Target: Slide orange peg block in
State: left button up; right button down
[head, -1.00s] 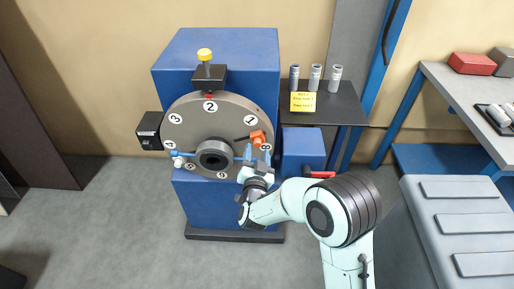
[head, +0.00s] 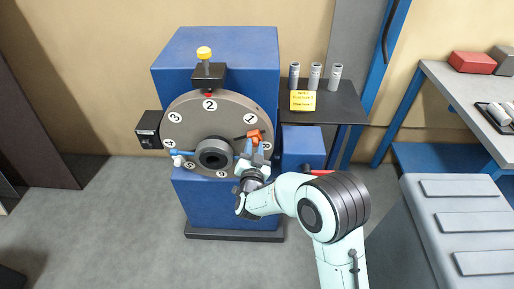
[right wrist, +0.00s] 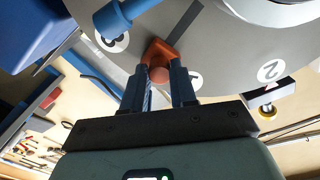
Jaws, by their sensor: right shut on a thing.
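The orange peg block (head: 254,135) sits on the right side of the grey numbered disc (head: 182,112), at the outer end of a dark radial slot. In the right wrist view the orange block (right wrist: 163,52) shows its round peg end (right wrist: 158,74) between the fingers. My right gripper (right wrist: 160,78) is shut on this peg. The slot (right wrist: 184,21) runs on beyond the block in the wrist view. My left gripper is in neither view.
A blue handle (head: 180,153) sticks out at the disc's left. The dark hub (head: 213,155) projects at its centre. A yellow-topped plunger (head: 204,55) stands above. A dark shelf with metal cylinders (head: 315,75) is at the right.

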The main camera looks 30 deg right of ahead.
jog(key=shift+w+a+f+b, duration=0.2)
jog(key=shift+w+a+f, duration=0.1)
jog(key=shift+a, duration=0.2)
jog(key=shift+w+a+f+b, duration=0.15)
jog(key=shift+w+a+f, duration=0.1)
jog(key=shift+a, duration=0.25)
jog(key=c, duration=0.9)
grip_release()
jog(key=shift+d+r, duration=0.1)
jog(key=v, duration=1.3)
jog(key=shift+s, duration=0.25)
